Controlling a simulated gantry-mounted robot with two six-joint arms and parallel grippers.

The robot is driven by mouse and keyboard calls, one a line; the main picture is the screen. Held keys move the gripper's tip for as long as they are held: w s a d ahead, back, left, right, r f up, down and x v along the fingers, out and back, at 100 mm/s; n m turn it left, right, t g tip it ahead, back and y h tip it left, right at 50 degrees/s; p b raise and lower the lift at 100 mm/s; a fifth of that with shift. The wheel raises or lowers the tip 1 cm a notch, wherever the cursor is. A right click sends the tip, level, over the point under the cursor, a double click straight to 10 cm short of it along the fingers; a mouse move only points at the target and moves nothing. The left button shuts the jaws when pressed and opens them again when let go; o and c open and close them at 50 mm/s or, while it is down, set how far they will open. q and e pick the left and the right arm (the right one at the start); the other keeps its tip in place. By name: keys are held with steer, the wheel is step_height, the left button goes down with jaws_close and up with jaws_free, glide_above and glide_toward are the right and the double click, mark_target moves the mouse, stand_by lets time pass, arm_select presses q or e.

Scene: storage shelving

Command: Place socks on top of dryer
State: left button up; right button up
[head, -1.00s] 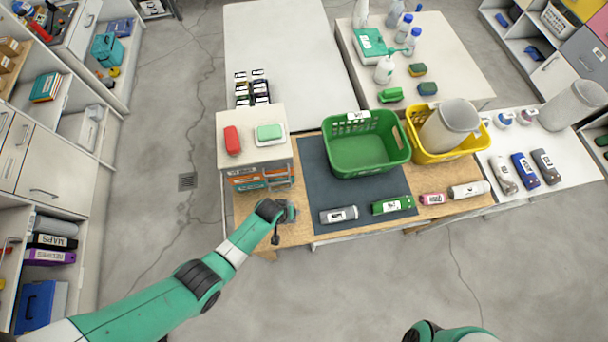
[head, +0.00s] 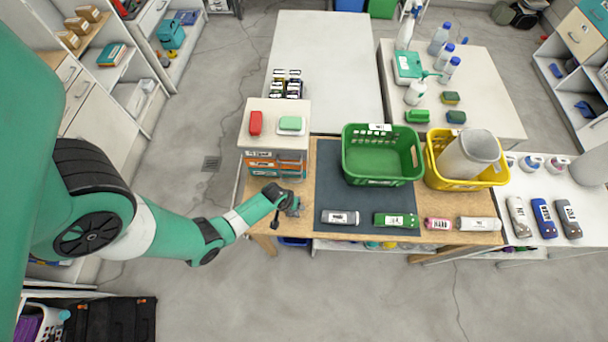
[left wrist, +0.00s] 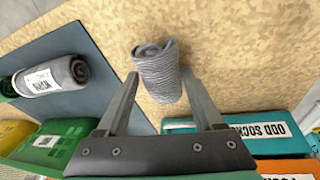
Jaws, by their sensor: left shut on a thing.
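My left gripper (head: 292,204) is at the left end of the wooden work table, just in front of the small drawer unit. In the left wrist view a grey ribbed rolled sock (left wrist: 158,72) sits between the fingertips of my left gripper (left wrist: 161,84), which is shut on it, above the wooden top. In the head view the gripper mostly hides this sock. Other rolled, labelled items lie along the table front: grey (head: 340,217), green (head: 396,220), pink (head: 437,224) and pale grey (head: 480,224). I cannot pick out a dryer. My right gripper is not in view.
The drawer unit (head: 274,136) carries a red item (head: 255,123) and a green bar (head: 290,123) on top; one drawer reads "ODD SOCKS" (left wrist: 262,130). A green basket (head: 384,182) and a yellow basket (head: 500,175) stand on the table. The floor in front is clear.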

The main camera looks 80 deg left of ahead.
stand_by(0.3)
arm_select(q)
steer(key=shift+f, duration=0.2)
steer(key=o, duration=1.4)
steer(key=shift+r, duration=0.1)
